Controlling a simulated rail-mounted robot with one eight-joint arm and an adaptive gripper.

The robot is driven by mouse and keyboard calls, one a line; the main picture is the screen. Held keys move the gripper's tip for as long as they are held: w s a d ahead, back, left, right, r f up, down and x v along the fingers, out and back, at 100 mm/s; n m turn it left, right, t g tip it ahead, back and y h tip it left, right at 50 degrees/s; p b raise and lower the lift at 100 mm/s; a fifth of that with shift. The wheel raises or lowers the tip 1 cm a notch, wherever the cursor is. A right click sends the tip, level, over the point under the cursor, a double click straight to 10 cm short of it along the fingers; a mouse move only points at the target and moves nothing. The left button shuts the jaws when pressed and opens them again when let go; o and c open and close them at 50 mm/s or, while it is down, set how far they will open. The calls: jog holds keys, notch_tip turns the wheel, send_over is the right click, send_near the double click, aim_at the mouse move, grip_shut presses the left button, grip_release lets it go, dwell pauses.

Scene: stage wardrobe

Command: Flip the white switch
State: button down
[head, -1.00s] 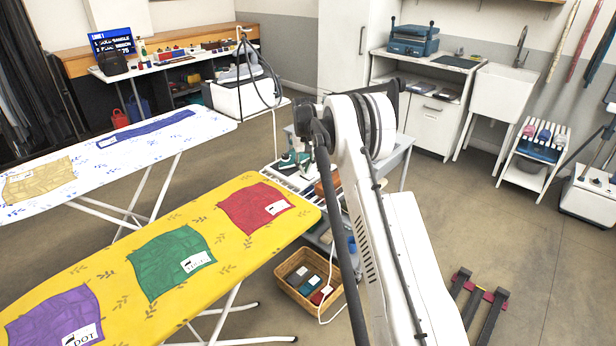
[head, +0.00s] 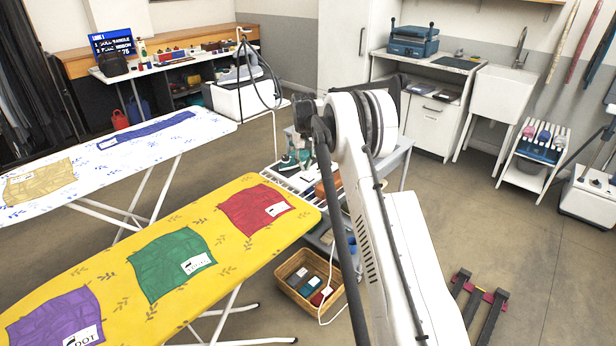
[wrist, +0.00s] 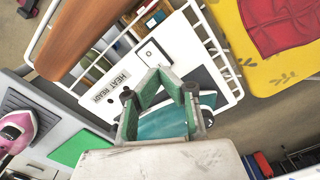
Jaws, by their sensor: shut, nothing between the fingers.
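In the wrist view, the white switch (wrist: 154,53) looks like a small white square with a dark outline, on a pale panel beside a "HEAT READY" label (wrist: 110,87). My gripper (wrist: 164,76) has green-grey fingers, shut with nothing between them. Its tips appear just below the switch in the picture. I cannot tell whether they touch the panel. A teal, rounded object (wrist: 162,122) shows behind and between the finger links, partly hidden. In the head view my arm hides the switch, and I cannot make out the fingers clearly.
A white wire rack (wrist: 226,75) surrounds the panel, with a brown board (wrist: 88,40) across it. A pink iron (wrist: 17,132) sits at left. In the head view, the yellow ironing board (head: 222,215) is close on the left, a wicker basket (head: 283,281) below.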

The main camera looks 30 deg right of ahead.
jog(key=shift+r+p, duration=0.6)
jog(key=shift+r, duration=1.6)
jog(key=shift+r, duration=0.1)
notch_tip(320, 180, up, 13)
jog(key=t, duration=0.2)
send_over(305, 176)
jog(key=s+a, duration=0.6)
jog(key=a, duration=0.1)
jog(key=s+a+r, duration=0.4)
jog(key=s+r, duration=0.1)
jog(key=s+a+r+n+t, duration=0.1)
jog(key=s+a+r, duration=0.2)
jog(key=s, duration=0.4)
jog(key=s+a+r+t, duration=0.1)
jog(key=s+a+r, duration=0.25)
jog(key=s, duration=0.45)
jog(key=s+a+f+t, duration=0.1)
jog(key=s+a+f, duration=0.2)
jog(key=s, duration=0.9)
jog(key=s+a+f+n+t, duration=0.1)
jog(key=s+a+f, duration=0.3)
jog(key=s, duration=0.8)
jog(key=shift+a+f+t, duration=0.25)
jog(key=shift+f+t, duration=0.15)
jog(key=shift+t, duration=0.2)
